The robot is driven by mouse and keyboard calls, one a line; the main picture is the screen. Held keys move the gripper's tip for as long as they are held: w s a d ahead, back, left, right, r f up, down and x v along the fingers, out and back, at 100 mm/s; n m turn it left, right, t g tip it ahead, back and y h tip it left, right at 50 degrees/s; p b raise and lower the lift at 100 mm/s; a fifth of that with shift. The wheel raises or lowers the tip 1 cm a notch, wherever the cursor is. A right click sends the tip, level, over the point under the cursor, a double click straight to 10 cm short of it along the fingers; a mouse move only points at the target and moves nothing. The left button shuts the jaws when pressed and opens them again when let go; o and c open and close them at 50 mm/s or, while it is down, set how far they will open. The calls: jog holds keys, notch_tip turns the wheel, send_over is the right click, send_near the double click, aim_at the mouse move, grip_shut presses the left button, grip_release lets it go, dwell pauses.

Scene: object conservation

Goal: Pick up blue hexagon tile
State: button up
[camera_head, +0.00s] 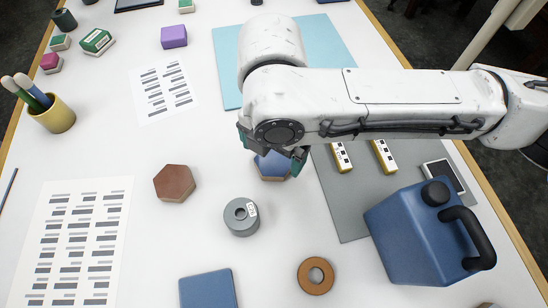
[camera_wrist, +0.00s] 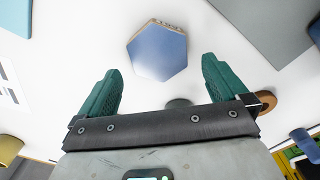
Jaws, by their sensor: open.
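The blue hexagon tile (camera_head: 272,167) lies flat on the white table, partly hidden under my arm's end in the head view. In the wrist view the whole blue hexagon tile (camera_wrist: 157,51) shows, with a light tan edge. My gripper (camera_wrist: 163,72) has two green fingers spread wide, and nothing is held between them. The tile appears beyond and roughly centred between the fingertips. In the head view my gripper (camera_head: 275,158) is mostly hidden by the arm, with parts of its green fingers showing right by the tile.
A brown hexagon tile (camera_head: 175,183) lies to the left. A grey ring weight (camera_head: 241,217) sits close in front. A copper ring (camera_head: 316,275), a blue square (camera_head: 208,290) and a blue canister (camera_head: 425,240) stand nearer. A grey mat (camera_head: 345,205) lies to the right.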

aim_at(272, 163)
jog(key=shift+f, duration=1.7)
jog(key=c, duration=1.2)
